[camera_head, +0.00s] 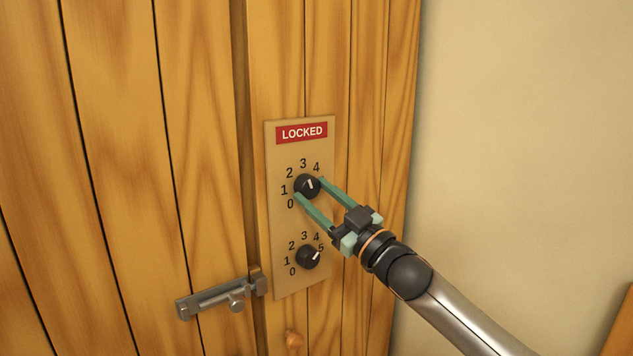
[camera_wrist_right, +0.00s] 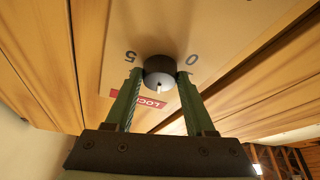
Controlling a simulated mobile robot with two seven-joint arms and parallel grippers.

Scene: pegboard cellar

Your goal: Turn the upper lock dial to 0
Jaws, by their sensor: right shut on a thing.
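The upper lock dial (camera_head: 307,186) is a round black knob with a white mark, on a tan panel (camera_head: 293,278) below a red LOCKED sign (camera_head: 301,132). Its mark points roughly upward, around 3 to 4; I cannot tell exactly. My right gripper (camera_head: 309,188) has its green fingers on either side of this dial and is shut on it. My left gripper is not in view.
A lower black dial (camera_head: 308,257) sits below on the same panel, its mark toward 5. A grey sliding bolt (camera_head: 222,296) is on the wooden door (camera_head: 110,150) at lower left. A bare beige wall is at right.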

